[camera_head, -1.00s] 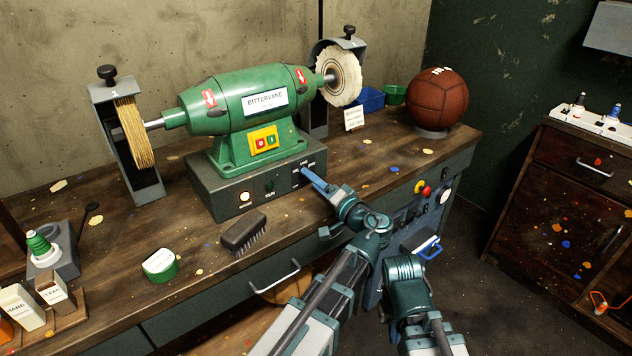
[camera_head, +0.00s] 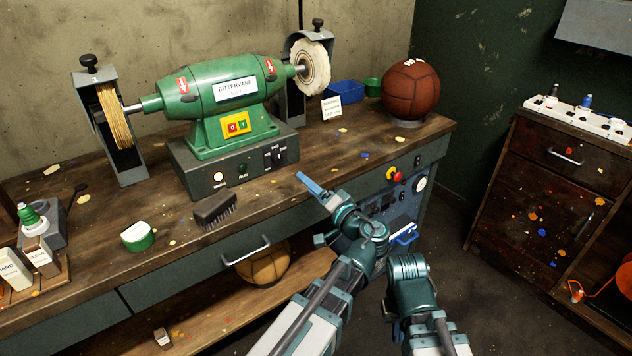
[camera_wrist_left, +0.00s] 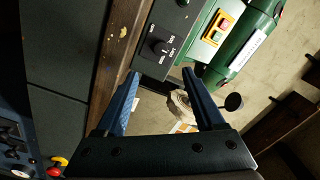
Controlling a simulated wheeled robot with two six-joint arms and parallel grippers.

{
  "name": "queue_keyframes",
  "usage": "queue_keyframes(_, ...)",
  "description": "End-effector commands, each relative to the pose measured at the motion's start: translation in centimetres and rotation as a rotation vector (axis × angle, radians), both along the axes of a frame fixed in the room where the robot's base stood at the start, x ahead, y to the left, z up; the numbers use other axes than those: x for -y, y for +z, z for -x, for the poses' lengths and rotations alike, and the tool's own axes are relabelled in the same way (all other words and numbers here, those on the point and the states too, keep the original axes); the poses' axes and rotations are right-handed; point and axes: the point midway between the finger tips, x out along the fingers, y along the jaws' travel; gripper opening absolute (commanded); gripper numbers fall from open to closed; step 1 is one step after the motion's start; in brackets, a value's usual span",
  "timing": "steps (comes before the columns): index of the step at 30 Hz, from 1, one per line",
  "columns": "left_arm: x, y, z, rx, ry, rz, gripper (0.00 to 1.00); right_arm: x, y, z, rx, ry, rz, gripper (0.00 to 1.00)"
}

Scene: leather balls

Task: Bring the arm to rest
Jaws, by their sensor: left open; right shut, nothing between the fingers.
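My left gripper (camera_head: 310,184) is open and empty, with blue fingers. In the head view it hangs near the front edge of the workbench (camera_head: 165,235), in front of the grinder's control box (camera_head: 240,172). In the left wrist view its two fingers (camera_wrist_left: 162,82) stand apart with nothing between them, and the black rotary knob (camera_wrist_left: 160,47) lies beyond, clear of the fingertips. The knob also shows in the head view (camera_head: 279,155). My right arm (camera_head: 411,285) is folded low at the right; its gripper cannot be seen.
The green grinder (camera_head: 222,95) stands on the bench, with a brush (camera_head: 214,211) and green-white tin (camera_head: 137,236) left of my gripper. A brown leather ball (camera_head: 411,88) sits at the back right. A drawer handle (camera_head: 246,251) juts from the front. Open floor separates the dark cabinet (camera_head: 545,205).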

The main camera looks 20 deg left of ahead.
Motion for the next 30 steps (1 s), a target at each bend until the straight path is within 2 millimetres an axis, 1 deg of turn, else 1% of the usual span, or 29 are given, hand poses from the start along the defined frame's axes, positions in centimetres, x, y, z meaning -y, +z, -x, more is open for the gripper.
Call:
queue_keyframes(2, -0.1, 0.3, 0.3, -0.013, 0.006, 0.019, 0.71, 0.0, 0.8, 0.0, 0.000, 0.000, 0.000, 0.00)
queue_keyframes(5, -0.3, 0.8, 1.2, -0.068, 0.028, 0.087, 0.71, 0.0, 3.2, 0.0, 0.000, 0.000, 0.000, 0.00)
queue_keyframes(8, -0.1, 0.8, 3.0, -0.172, 0.058, 0.208, 0.71, 0.0, 6.6, 0.0, 0.000, 0.000, 0.000, 0.00)
queue_keyframes(9, 0.1, 0.6, 3.9, -0.224, 0.068, 0.264, 0.71, 0.0, 8.1, 0.0, 0.000, 0.000, 0.000, 0.00)
queue_keyframes(11, 0.7, 0.3, 5.2, -0.304, 0.080, 0.348, 0.71, 0.0, 10.1, 0.0, 0.000, 0.000, 0.000, 0.00)
queue_keyframes(12, 1.3, 0.1, 6.2, -0.360, 0.085, 0.403, 0.71, 0.0, 11.4, 0.0, 0.000, 0.000, 0.000, 0.00)
queue_keyframes(14, 2.4, 0.0, 7.7, -0.445, 0.088, 0.485, 0.71, 0.0, 13.3, 0.0, 0.000, 0.000, 0.000, 0.00)
queue_keyframes(15, 3.2, -0.1, 8.8, -0.504, 0.086, 0.541, 0.71, 0.0, 14.6, 0.0, 0.000, -0.001, 0.000, 0.00)
queue_keyframes(17, 4.6, 0.1, 10.4, -0.592, 0.078, 0.621, 0.71, 0.0, 16.5, 0.0, 0.000, -0.001, 0.000, 0.00)
queue_keyframes(18, 5.7, 0.2, 11.5, -0.652, 0.068, 0.675, 0.71, 0.0, 17.7, 0.0, 0.000, -0.001, 0.000, 0.00)
queue_keyframes(21, 8.4, 0.9, 14.3, -0.793, 0.037, 0.797, 0.71, 0.0, 20.5, 0.0, 0.000, -0.001, 0.000, 0.00)
queue_keyframes(25, 11.6, 2.1, 17.3, -0.944, -0.014, 0.925, 0.71, 0.0, 23.1, 0.0, 0.000, -0.001, 0.000, 0.00)
queue_keyframes(27, 12.9, 2.6, 18.5, -1.004, -0.040, 0.975, 0.71, 0.0, 24.1, 0.0, 0.000, -0.001, 0.000, 0.00)
queue_keyframes(30, 14.2, 3.1, 19.6, -1.060, -0.067, 1.023, 0.71, 0.0, 24.8, 0.0, 0.000, -0.001, 0.000, 0.00)
